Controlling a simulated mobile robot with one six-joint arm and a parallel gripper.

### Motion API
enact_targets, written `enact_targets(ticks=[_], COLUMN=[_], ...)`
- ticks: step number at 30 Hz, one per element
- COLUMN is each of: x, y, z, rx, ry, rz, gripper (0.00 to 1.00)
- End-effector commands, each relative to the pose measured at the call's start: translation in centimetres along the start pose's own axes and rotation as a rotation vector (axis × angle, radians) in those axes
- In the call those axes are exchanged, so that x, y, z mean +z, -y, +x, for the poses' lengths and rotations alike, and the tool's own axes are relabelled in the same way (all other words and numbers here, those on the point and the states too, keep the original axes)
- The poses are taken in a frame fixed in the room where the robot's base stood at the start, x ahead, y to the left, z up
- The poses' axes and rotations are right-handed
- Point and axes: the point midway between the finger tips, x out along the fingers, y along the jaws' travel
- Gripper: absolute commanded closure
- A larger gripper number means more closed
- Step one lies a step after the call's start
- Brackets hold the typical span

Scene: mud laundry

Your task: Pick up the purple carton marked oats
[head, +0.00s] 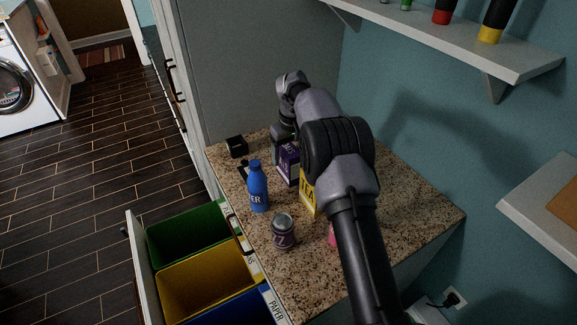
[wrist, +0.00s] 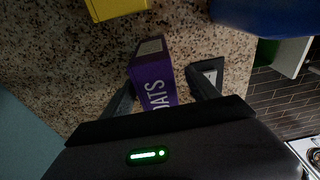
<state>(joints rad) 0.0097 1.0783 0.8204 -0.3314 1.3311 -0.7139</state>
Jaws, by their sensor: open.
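The purple carton marked oats (head: 289,166) stands on the speckled counter, partly hidden by my arm in the head view. In the wrist view the carton (wrist: 153,80) shows its purple side with white lettering and a greyish top. My gripper (wrist: 162,93) is open, with one finger on each side of the carton in that view. The carton looks nearer the left finger. I cannot tell whether either finger touches it.
A yellow tea box (head: 309,193) is close to the carton. A blue bottle (head: 258,187), a dark can (head: 284,232), a black box (head: 237,147) and a partly hidden pink item (head: 332,236) share the counter (head: 420,215). An open drawer holds coloured bins (head: 200,280).

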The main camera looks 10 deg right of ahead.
Motion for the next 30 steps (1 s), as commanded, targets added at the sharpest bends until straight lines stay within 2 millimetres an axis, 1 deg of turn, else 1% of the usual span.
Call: enact_targets(ticks=[1,4,6,7,16,30], x=[0.0,-0.1,-0.1,-0.1,-0.2,-0.1], y=[-0.1,-0.3,-0.3,-0.3,-0.3,-0.3], z=[1.0,3.2,4.3,4.5,4.4,4.9], rx=[0.000,-0.001,0.000,0.000,0.000,0.000], ry=[0.001,0.002,0.001,0.000,0.000,0.001], rz=[0.000,0.000,-0.001,-0.001,0.000,0.000], gripper=[0.31,0.31,0.31,0.31,0.31,0.31])
